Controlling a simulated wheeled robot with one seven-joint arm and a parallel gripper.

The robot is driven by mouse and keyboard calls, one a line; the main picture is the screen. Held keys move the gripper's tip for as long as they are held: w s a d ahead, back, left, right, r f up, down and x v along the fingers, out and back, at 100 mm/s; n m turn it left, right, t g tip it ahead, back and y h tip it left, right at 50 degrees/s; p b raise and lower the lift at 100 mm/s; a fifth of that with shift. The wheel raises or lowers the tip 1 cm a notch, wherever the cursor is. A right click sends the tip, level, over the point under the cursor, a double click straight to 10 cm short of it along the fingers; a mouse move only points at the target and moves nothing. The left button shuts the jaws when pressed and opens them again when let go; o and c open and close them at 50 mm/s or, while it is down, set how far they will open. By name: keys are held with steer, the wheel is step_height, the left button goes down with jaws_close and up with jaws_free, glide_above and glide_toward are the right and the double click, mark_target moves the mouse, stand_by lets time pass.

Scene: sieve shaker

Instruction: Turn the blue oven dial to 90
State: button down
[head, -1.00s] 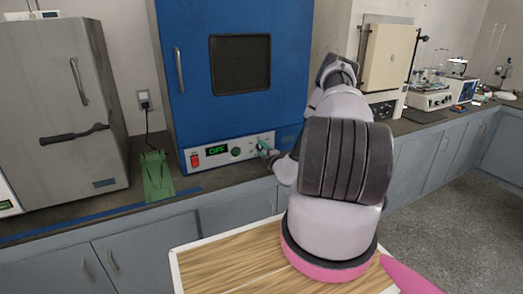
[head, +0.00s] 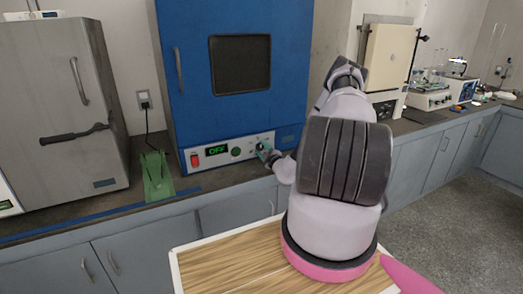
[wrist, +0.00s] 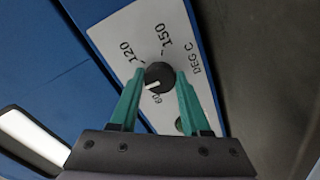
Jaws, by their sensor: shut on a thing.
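The blue oven (head: 190,100) stands on the counter. Its white control panel in the head view (head: 207,162) has a green display that appears to read OFF. The black dial (wrist: 160,76) is in the wrist view, between the two teal fingers of my gripper (wrist: 158,78). The gripper is shut on it. The dial's white mark points to the lower left, between the printed 120 and 60. I see 120, 150, 60 and DEG C; no 90 shows, and the left finger covers part of the scale. In the head view, my gripper (head: 265,151) is at the panel's right part.
A red switch (head: 195,160) and a dark green round button (head: 236,152) sit left of the dial. A grey oven (head: 60,110) and a green stand (head: 157,178) are to the left. A wooden-topped surface (head: 225,270) is in front.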

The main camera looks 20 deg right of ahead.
steer(key=shift+f, duration=0.1)
steer(key=shift+c, duration=1.8)
jaws_free()
steer(key=shift+s, duration=0.1)
steer(key=s, duration=1)
steer(key=shift+s+d, duration=0.15)
steer(key=shift+s, duration=0.2)
